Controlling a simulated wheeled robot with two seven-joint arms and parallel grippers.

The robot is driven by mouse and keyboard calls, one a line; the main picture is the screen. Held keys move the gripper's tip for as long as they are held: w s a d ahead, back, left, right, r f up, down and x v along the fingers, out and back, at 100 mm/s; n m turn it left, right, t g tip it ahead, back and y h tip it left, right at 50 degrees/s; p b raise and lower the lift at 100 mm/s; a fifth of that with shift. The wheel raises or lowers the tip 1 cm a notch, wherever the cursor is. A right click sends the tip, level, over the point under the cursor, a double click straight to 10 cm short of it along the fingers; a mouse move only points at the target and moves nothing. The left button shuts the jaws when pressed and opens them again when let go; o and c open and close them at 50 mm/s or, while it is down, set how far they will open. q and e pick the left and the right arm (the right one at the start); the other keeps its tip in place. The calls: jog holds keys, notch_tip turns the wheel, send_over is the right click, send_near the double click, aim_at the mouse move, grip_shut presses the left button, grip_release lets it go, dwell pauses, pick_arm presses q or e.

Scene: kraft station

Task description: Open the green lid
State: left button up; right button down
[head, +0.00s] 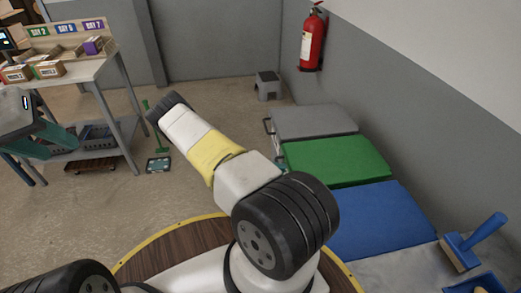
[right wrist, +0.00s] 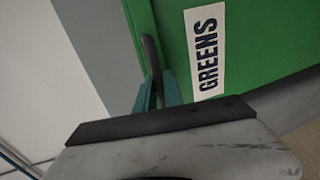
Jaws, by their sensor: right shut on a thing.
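The green lid (head: 338,160) lies on the middle bin of a row along the right wall. It looks flat, with no clear gap under it. In the right wrist view, a green face (right wrist: 250,40) with a white "GREENS" label (right wrist: 207,52) fills the upper right. My right gripper (right wrist: 158,82) is shut on the dark handle (right wrist: 150,53) at the edge of that face. In the head view my arm hides most of this gripper. My left gripper (head: 50,162) is open and empty at the far left, its teal fingers spread.
A grey lid (head: 312,122) lies behind the green one and a blue lid (head: 375,222) in front. A blue brush (head: 470,245) rests at the lower right. A shelf table (head: 85,70) with boxes stands at the left. The floor between is mostly clear.

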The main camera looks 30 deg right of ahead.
jog(key=shift+r, duration=0.1)
jog(key=r, duration=0.3)
jog(key=r+y, duration=0.1)
jog(key=r, duration=0.1)
jog(key=r+y, duration=0.1)
jog(key=r, duration=0.2)
jog(key=shift+s+d+r+t, duration=0.15)
jog(key=shift+d+r+t, duration=0.15)
jog(key=s+d+r+t+y, duration=0.1)
jog(key=s+d+r+y, duration=0.15)
jog(key=d+r, duration=0.5)
jog(key=s+d+r+t+y, duration=0.1)
jog(key=d+r+y, duration=0.25)
jog(key=r, duration=0.75)
jog(key=s+d+r+t+y, duration=0.1)
jog(key=s+d+r+y, duration=0.1)
jog(key=d+r, duration=0.6)
jog(key=s+d+r, duration=0.2)
jog(key=d+r, duration=0.1)
jog(key=d, duration=0.5)
jog(key=s+d+r, duration=0.3)
jog(key=d, duration=0.5)
jog(key=s+d+r, duration=0.2)
jog(key=s+d, duration=0.1)
jog(key=d, duration=0.5)
jog(key=shift+r, duration=0.4)
jog(key=c, duration=1.5)
grip_release()
